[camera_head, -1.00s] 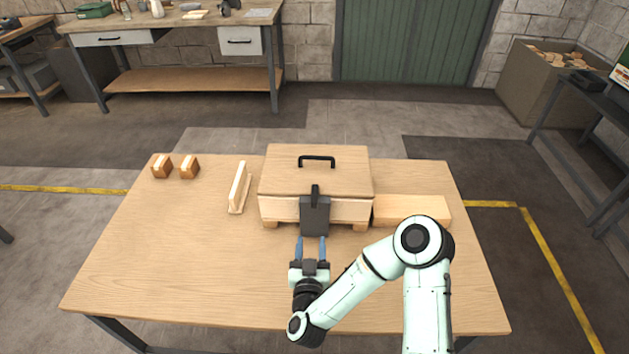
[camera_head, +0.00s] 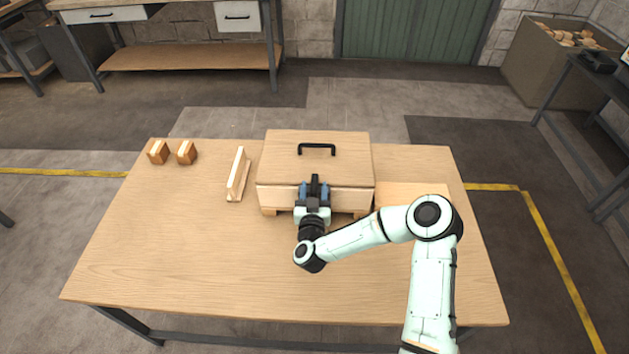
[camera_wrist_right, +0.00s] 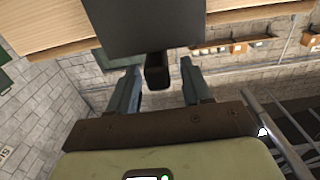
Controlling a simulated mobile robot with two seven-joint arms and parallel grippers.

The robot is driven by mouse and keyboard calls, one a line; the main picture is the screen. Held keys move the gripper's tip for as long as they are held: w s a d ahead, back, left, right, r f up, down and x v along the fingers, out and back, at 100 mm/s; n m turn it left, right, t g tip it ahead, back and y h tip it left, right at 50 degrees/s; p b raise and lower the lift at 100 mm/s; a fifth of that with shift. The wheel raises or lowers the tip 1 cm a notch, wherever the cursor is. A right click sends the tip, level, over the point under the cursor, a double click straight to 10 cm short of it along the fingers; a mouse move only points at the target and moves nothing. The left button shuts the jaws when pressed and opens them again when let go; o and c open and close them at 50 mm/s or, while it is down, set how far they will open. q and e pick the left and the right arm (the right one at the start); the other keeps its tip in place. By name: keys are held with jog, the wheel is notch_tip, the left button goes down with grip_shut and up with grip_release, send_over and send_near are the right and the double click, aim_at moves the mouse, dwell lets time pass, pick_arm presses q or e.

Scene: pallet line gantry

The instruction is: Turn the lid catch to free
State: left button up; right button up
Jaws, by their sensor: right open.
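A wooden chest (camera_head: 274,199) with a closed, flat lid (camera_head: 280,160) and a black handle stands on the table. The lid catch (camera_head: 315,181) is at the middle of the chest's front, mostly hidden by my right gripper (camera_head: 314,189). In the right wrist view the catch's dark plate (camera_wrist_right: 140,25) is at the top, and its black lever (camera_wrist_right: 157,76) sticks out between the blue fingers. My right gripper (camera_wrist_right: 160,68) is open, one finger on each side of the lever, with gaps visible. My left gripper is not in view.
The wooden table (camera_head: 190,250) is clear at front and left. Two small wooden blocks (camera_head: 159,152) (camera_head: 187,152) and an upright slat on a base (camera_head: 238,175) lie left of the chest. A pale wooden block (camera_head: 410,190) is at its right, partly behind my arm.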

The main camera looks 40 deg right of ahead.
jog(key=shift+x, duration=1.4)
